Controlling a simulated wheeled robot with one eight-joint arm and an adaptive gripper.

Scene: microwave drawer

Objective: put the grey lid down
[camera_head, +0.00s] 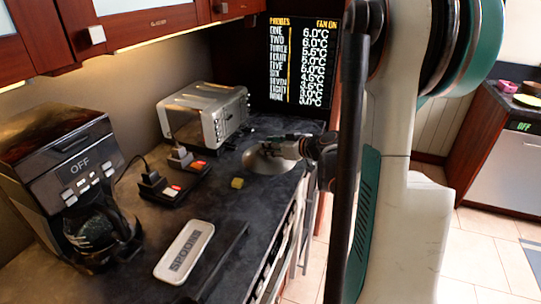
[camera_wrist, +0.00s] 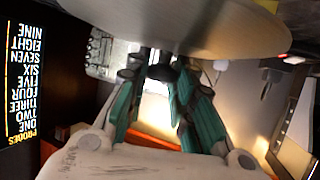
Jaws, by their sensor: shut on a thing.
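The grey lid (camera_head: 266,160) is a round, shiny dome at the far end of the dark countertop, near its right edge. My gripper (camera_head: 288,147) reaches in from the right and is shut on the lid at its top. In the wrist view the lid (camera_wrist: 185,22) fills the top of the picture as a broad metal disc, close to the fingertips of my gripper (camera_wrist: 158,65). The exact point of contact is hidden. I cannot tell whether the lid's rim touches the counter or hangs just above it.
A display screen (camera_head: 300,65) stands behind the lid.

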